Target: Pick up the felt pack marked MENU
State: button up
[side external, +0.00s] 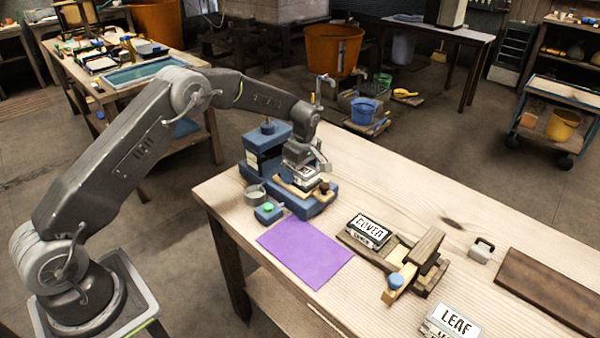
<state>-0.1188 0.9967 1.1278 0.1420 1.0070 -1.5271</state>
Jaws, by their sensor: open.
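My gripper (304,168) is open and points down over a blue press-like device (318,203) at the table's far left end. A small pale block with dark marks (296,178) sits on a wooden board directly under or between the fingers; its lettering is too small to read, and I cannot tell whether the fingers touch it. A pack marked COVER (368,231) lies on a wooden stand at mid-table. I cannot read MENU on any pack.
A purple sheet (305,252) lies flat in front of the blue device. A small device with a green button (268,212) and a grey cup (255,195) stand beside it. A wooden clamp (415,265), a grey weight (481,250) and a dark board (550,292) lie to the right.

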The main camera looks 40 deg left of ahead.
jog(key=c, duration=1.1)
jog(key=shift+o, duration=0.2)
jog(key=shift+r, duration=0.1)
